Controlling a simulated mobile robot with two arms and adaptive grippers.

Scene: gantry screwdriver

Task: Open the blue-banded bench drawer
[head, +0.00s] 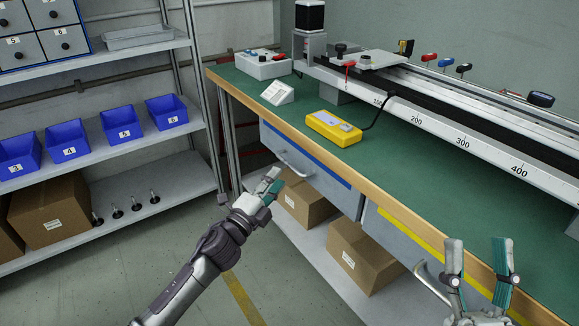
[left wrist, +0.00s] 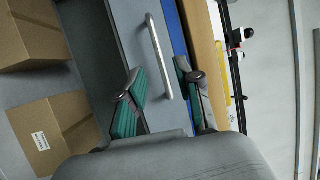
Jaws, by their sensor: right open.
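The blue-banded drawer (head: 335,189) is grey with a blue strip along its top edge. It looks shut under the bench's left part. My left gripper (head: 268,184) is open just in front of the handle. In the left wrist view the handle (left wrist: 160,58) lies between the directions of my two open fingers (left wrist: 165,88); I see no contact. My right gripper (head: 479,258) is open and empty at the lower right, near the yellow-banded drawer (head: 400,235).
The green-topped bench (head: 390,155) carries a yellow meter (head: 334,128) and a long rail (head: 450,130). Cardboard boxes (head: 365,255) stand on its lower shelf. A rack with blue bins (head: 67,141) stands at left. Floor between rack and bench is clear.

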